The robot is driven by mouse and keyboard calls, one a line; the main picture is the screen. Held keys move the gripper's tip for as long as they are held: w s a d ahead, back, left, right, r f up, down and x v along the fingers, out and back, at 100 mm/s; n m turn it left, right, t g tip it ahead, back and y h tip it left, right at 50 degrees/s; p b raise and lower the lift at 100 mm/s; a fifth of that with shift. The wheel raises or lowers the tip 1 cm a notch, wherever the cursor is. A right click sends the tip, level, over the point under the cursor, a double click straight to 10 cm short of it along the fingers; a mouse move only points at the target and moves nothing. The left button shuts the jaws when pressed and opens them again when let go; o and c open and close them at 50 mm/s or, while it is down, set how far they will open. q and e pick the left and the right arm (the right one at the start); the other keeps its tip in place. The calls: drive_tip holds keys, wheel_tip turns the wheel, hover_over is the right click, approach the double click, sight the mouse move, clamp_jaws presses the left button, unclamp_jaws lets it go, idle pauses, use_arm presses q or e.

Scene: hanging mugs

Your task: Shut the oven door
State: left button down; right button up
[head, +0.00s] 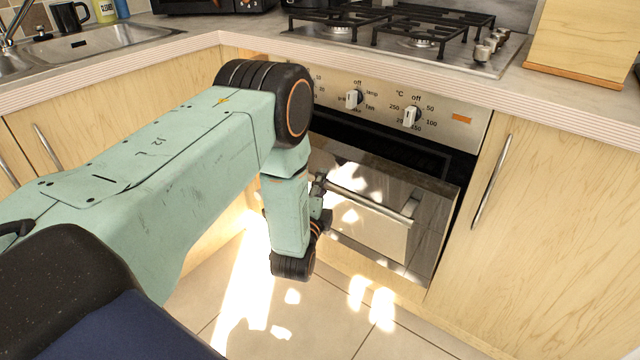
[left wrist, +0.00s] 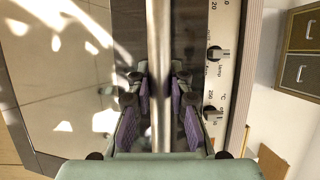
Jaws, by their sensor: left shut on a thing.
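The oven door (head: 432,235) stands partly open under the control panel, with its top edge leaning out and a dark gap above it. Its metal handle (head: 372,203) runs across the upper front of the door. My left gripper (head: 322,200) is at the left end of the handle, mostly hidden behind my own arm. In the left wrist view, the handle (left wrist: 158,45) runs between the purple-padded fingers of my left gripper (left wrist: 160,95), which is shut on it. My right gripper is not in view.
The control panel (head: 385,102) with knobs sits above the door, under the gas hob (head: 410,35). A wooden cabinet door (head: 550,210) with a long handle is to the right. Sunlit floor tiles (head: 340,320) in front are clear.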

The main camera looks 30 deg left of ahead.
sight(336, 164)
use_arm(q)
drive_tip(key=shift+m+g, duration=0.4)
drive_tip(key=shift+g, duration=0.3)
drive_tip(key=w+r, duration=0.1)
drive_tip(key=w, duration=0.1)
drive_tip(key=w+r+p, duration=0.1)
drive_tip(key=w, duration=0.1)
drive_tip(key=w+p, duration=0.1)
drive_tip(key=w, duration=0.2)
drive_tip(key=shift+d+r, duration=0.25)
drive_tip(key=shift+r, duration=0.15)
drive_tip(key=shift+h, duration=0.3)
drive_tip(key=w, duration=0.4)
drive_tip(key=shift+d+r+b, duration=0.15)
drive_tip(key=shift+r+b, duration=0.05)
drive_tip(key=shift+b, duration=0.2)
drive_tip(key=c, duration=1.4)
unclamp_jaws()
drive_tip(key=shift+s, duration=0.15)
drive_tip(key=shift+o, duration=1)
drive_tip(key=v, duration=1.2)
drive_tip(key=shift+d+r, duration=0.1)
drive_tip(key=shift+r, duration=0.15)
